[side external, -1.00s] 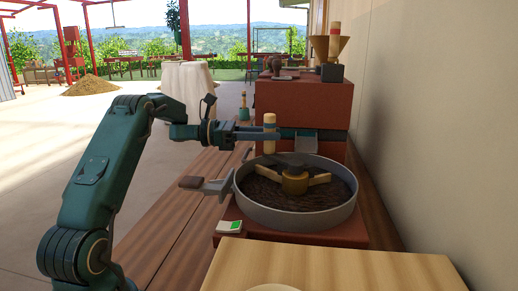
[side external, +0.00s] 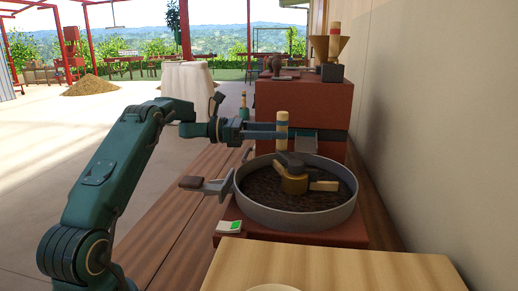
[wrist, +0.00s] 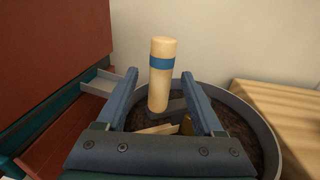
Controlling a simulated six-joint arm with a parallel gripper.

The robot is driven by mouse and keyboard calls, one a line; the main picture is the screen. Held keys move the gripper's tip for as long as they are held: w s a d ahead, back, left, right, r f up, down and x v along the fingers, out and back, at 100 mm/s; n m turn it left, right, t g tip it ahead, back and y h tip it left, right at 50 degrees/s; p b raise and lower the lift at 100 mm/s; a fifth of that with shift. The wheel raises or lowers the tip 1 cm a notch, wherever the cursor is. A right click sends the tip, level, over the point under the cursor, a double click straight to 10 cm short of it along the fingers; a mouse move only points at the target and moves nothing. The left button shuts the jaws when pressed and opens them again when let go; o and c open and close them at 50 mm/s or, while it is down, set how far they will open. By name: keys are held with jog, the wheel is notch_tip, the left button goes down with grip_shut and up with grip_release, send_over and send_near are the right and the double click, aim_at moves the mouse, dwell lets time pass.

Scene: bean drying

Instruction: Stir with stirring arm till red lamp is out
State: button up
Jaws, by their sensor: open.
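The stirring arm's upright wooden handle (side external: 281,124) has a blue band and stands above a round grey pan (side external: 346,213) of dark beans. Below it, a brass hub (side external: 294,184) carries a dark bar and pale wooden paddles. My gripper (side external: 288,135) is open, level with the handle's lower half. In the wrist view, the handle (wrist: 160,72) stands between the spread fingers of my gripper (wrist: 161,88), with a gap to each side. Whether a finger touches it lower down is hidden. I cannot make out a lit red lamp in either view.
A small green and white card (side external: 230,227) lies in front. A red-brown block (side external: 292,95) stands behind, bearing a brass funnel (side external: 330,47). A pale board (side external: 330,268) fills the near side.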

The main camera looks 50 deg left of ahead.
jog(key=shift+v, duration=3)
jog(key=w+d+r+n+t+y, duration=0.1)
jog(key=w+r+n+t+y, duration=0.25)
jog(key=r+n+y, duration=0.45)
jog(key=w+r+n+t+y, duration=0.35)
jog(key=r+n, duration=0.25)
jog(key=n, duration=0.4)
jog(key=s+d+f+n+g, duration=0.5)
jog(key=s+n, duration=0.3)
jog(key=s, duration=0.2)
jog(key=s+d+f+n+g, duration=0.5)
jog(key=s+d+f+n, duration=0.3)
jog(key=s+n, duration=0.1)
jog(key=s+d+f+n+g, duration=0.5)
jog(key=s+d+f+n, duration=0.2)
jog(key=s, duration=0.4)
jog(key=shift+f+n, duration=0.1)
jog(key=shift+n, duration=0.8)
